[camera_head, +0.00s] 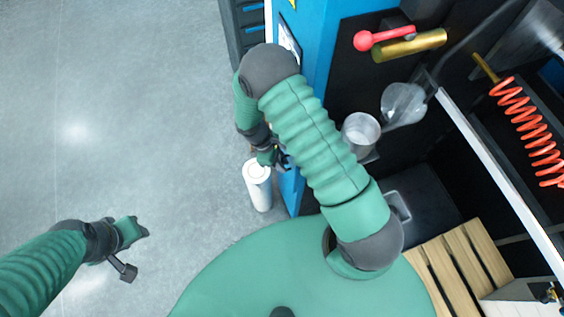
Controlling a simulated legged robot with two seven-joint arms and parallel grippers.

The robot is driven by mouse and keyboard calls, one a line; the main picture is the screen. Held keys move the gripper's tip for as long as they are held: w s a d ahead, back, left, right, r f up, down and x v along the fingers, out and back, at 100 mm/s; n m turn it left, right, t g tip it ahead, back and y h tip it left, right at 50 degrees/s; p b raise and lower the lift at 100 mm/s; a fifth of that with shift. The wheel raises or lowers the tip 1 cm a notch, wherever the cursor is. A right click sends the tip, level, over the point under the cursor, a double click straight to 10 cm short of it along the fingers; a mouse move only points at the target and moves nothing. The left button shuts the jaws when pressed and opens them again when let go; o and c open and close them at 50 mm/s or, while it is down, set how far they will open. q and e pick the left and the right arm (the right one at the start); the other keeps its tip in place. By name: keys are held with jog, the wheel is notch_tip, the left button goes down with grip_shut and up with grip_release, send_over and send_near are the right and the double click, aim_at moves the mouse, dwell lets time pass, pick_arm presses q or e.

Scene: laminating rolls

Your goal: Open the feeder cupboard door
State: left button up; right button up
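A tall blue cabinet panel (323,45) stands at the upper middle; I take it for the feeder cupboard, but its door outline does not show clearly. My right arm covers part of it. My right gripper (279,160) is at the lower part of the blue face, close to or touching it. Its fingers are small and dark, and I cannot tell whether they hold anything. No handle is clearly visible there. My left gripper (143,232) hangs over bare floor at the lower left, away from the cabinet. Its finger opening is not clear.
A white cylinder (258,186) stands on the floor beside my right gripper. A red-knobbed lever (385,38), brass bar (425,45), clear cups (361,131) and red coil (525,130) are at right. Wooden slats (455,265) lie lower right. Grey floor (110,110) at left is open.

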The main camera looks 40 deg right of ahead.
grip_shut()
jog(key=shift+d, duration=0.1)
dwell(1.1)
jog(key=shift+w, duration=0.1)
